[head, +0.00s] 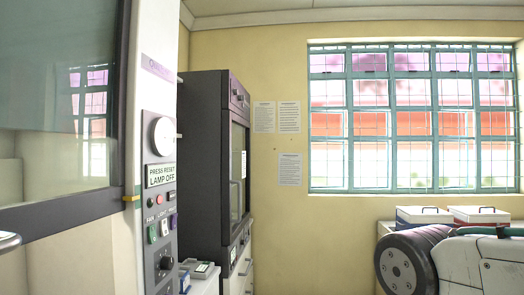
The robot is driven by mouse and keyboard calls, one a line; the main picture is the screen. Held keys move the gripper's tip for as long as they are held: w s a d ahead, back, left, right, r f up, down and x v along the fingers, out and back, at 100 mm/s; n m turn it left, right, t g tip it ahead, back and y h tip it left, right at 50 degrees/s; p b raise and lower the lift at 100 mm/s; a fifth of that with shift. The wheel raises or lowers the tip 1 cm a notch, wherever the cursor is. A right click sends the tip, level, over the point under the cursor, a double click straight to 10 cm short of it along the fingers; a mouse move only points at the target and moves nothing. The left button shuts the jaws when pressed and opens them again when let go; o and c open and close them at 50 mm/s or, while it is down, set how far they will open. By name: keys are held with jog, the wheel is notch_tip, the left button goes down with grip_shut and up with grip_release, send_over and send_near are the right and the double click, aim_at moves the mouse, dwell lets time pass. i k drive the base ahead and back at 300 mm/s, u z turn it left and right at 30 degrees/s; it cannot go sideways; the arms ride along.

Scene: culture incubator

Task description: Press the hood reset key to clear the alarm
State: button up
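The hood's control panel (162,210) stands left of centre, seen at a steep angle. It carries a sign (161,175) reading "PRESS RESET LAMP OFF" under a round white dial or lamp (163,137). Below are two small round lamps or buttons. Under these sit a green key (152,233), a pale key (165,227) and a purple key (173,221), with small labels above too blurred to read surely. I cannot tell which key is reset. A black knob (166,263) is lower down. My gripper is not in view; part of my arm shows at lower right.
The hood's glass sash (55,100) with a dark frame fills the left. A dark cabinet (205,150) stands behind the panel, with small items on a white surface (205,285) before it. Two lidded boxes (424,217) (479,215) stand below the window. The middle floor is out of frame.

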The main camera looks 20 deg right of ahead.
aim_at(171, 195)
jog(key=z, duration=0.55)
jog(key=i, duration=1.1)
jog(key=u, duration=1.7)
